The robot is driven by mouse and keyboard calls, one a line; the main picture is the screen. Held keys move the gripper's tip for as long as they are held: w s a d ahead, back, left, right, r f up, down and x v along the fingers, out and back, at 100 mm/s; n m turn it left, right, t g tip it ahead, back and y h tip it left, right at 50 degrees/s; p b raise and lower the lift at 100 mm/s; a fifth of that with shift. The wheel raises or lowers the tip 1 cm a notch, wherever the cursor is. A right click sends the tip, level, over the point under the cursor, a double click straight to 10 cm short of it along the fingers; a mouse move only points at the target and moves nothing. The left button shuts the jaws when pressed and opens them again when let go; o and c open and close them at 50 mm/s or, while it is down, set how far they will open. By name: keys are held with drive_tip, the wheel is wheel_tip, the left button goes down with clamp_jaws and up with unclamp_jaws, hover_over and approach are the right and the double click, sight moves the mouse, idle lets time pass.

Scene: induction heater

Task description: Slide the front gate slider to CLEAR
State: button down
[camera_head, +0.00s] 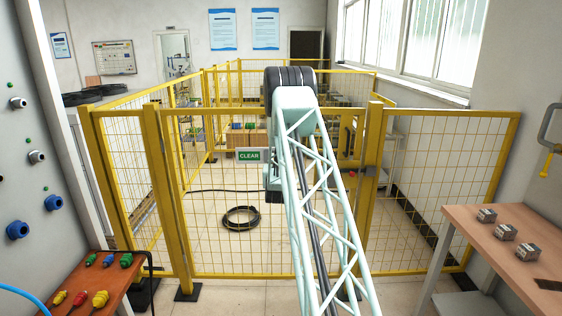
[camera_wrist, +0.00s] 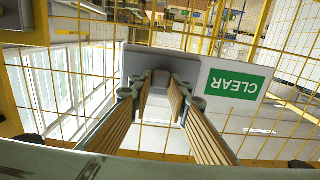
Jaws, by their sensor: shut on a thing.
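The front gate (camera_head: 235,215) is a yellow mesh panel in a yellow frame, standing closed across the middle of the head view. A green CLEAR label (camera_head: 248,155) shows on it, just left of my arm. In the wrist view the CLEAR label (camera_wrist: 235,84) appears upside down on a white plate, right of the grey slider plate (camera_wrist: 140,62). My gripper (camera_wrist: 163,92) is shut on the grey slider knob (camera_wrist: 161,78), with one finger on each side. In the head view my arm hides the slider and knob.
Yellow fence panels flank the gate. A coiled black cable (camera_head: 240,217) lies on the floor behind it. A wooden table (camera_head: 500,240) with metal blocks stands at right. A red-brown table (camera_head: 95,285) with coloured connectors stands at left.

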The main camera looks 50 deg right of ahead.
drive_tip(key=shift+s+d+r, duration=0.1)
drive_tip(key=shift+d+r, duration=0.05)
drive_tip(key=c, duration=2.4)
unclamp_jaws()
drive_tip(key=shift+s+d, duration=0.1)
drive_tip(key=shift+a, duration=0.25)
drive_tip(key=shift+v, duration=5.85)
